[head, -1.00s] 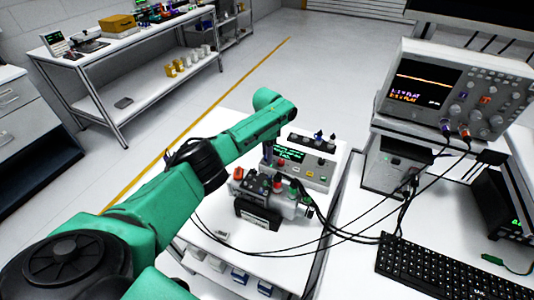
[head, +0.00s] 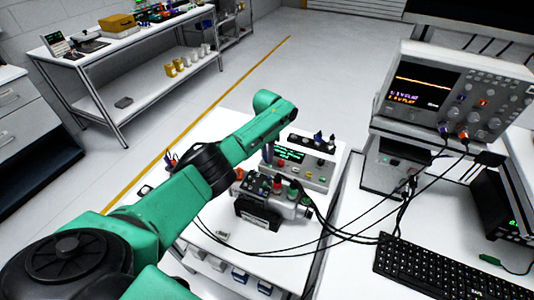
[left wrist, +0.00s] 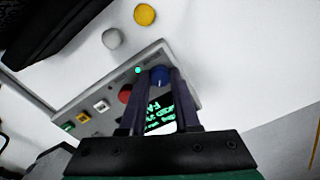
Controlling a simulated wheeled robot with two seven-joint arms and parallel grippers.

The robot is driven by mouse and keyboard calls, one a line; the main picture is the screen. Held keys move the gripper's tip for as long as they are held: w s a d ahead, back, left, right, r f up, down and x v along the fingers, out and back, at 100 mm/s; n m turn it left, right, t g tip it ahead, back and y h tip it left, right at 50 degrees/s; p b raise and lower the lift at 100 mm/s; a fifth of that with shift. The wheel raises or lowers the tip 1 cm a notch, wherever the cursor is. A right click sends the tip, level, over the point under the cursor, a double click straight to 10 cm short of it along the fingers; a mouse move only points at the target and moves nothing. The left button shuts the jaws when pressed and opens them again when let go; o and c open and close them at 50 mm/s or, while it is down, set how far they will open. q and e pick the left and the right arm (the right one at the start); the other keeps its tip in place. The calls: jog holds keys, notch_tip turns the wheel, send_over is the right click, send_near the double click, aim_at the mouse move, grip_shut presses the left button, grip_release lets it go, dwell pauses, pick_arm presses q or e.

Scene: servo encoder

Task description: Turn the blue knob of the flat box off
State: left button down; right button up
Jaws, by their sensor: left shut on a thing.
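The flat box (head: 313,175) stands on the white table, a low grey case with a green-text display, a red button and other small buttons. In the left wrist view, its blue knob (left wrist: 160,75) sits near one end of the panel, beside a lit green lamp and the red button (left wrist: 125,93). My left gripper (left wrist: 162,72) points down at the panel, its two dark fingers shut on the blue knob. In the head view my arm and gripper hide the knob. The knob's exact pointer angle cannot be told. My right gripper is not in view.
A motor unit (head: 262,208) with black cables stands in front of the box. A row of dark knobs on a small rack (head: 312,143) is behind it. An oscilloscope (head: 455,90) and a keyboard (head: 440,270) are on the right-hand bench.

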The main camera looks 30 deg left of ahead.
pick_arm(q)
jog(key=n, duration=0.3)
jog(key=shift+n, duration=0.3)
jog(key=shift+n+p, duration=0.3)
jog(key=shift+n, duration=1.6)
jog(key=shift+r, duration=0.1)
jog(key=c, duration=0.6)
grip_release()
